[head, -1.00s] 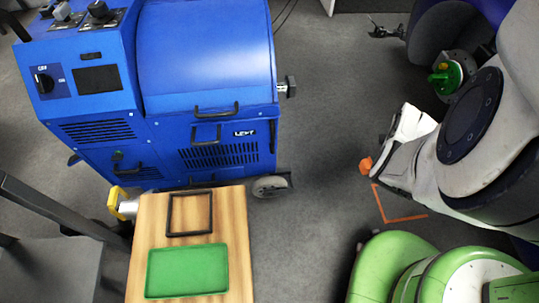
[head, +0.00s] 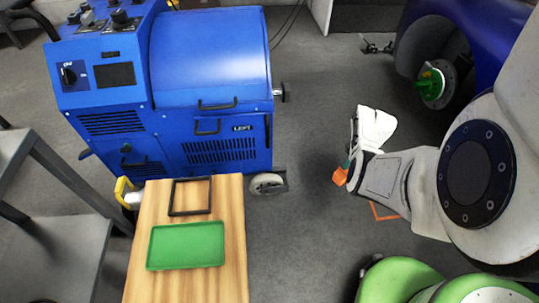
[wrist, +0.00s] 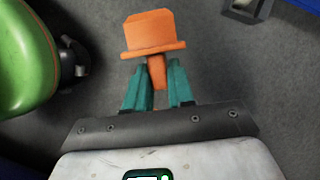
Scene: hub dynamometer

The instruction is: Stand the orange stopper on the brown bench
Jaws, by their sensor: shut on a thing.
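The orange stopper (wrist: 153,33) is between the teal fingertips of my gripper (wrist: 163,90) in the wrist view. The fingers are shut on its narrow stem, and its wide flange and head stick out beyond them. In the head view the stopper (head: 340,177) shows small at the end of my gripper (head: 349,163), held over the grey floor. The brown bench (head: 236,235) is a wood-grain top at the lower left, well to the left of the gripper and apart from it.
On the bench lie a black square frame (head: 172,198) and a green tray (head: 186,264). A blue dynamometer (head: 205,60) stands behind the bench. A grey shelf (head: 85,270) is at its left. Open floor lies between the bench and my arm. A wheel hub with a green part (head: 432,85) is at upper right.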

